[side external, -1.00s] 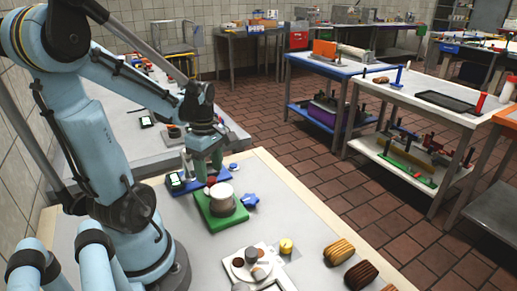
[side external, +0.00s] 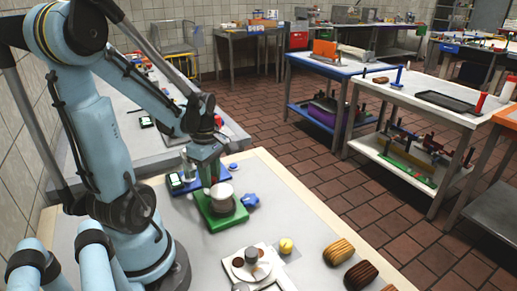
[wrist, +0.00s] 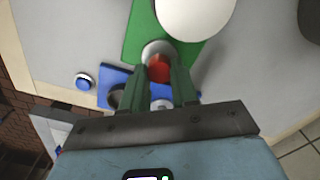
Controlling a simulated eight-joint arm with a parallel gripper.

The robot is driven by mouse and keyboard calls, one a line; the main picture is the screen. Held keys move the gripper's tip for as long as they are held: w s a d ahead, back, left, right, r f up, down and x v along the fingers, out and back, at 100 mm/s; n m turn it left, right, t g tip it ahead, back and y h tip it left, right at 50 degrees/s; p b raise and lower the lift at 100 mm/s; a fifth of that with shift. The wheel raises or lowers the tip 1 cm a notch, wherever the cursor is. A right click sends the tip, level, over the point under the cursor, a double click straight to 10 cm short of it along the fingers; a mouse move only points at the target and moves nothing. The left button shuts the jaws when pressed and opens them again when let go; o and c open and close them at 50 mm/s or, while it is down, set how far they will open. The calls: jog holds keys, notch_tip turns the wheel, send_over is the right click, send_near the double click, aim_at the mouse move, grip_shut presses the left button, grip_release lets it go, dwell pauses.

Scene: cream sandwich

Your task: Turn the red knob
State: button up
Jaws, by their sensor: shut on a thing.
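The red knob (wrist: 158,68) shows in the wrist view between my fingers, at the edge of the green base (wrist: 140,38), with a pale round collar behind it. My gripper (wrist: 160,82) is shut on the knob, one dark green finger on each side. In the side external view my gripper (side external: 210,180) points down at the back of the green base (side external: 222,217), beside the white round vessel (side external: 223,190). The fingers mostly hide the knob there.
A blue block (side external: 183,182) sits just left of the gripper, and a blue knob-like part (side external: 250,199) right of the vessel. A white plate (side external: 250,268), a yellow piece (side external: 286,246) and ridged rolls (side external: 339,251) lie in front. Table right of the base is partly clear.

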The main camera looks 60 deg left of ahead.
jog(key=shift+m, duration=1.6)
grip_shut()
jog(key=o, duration=0.9)
grip_release()
jog(key=shift+o, duration=0.2)
notch_tip(320, 180, up, 12)
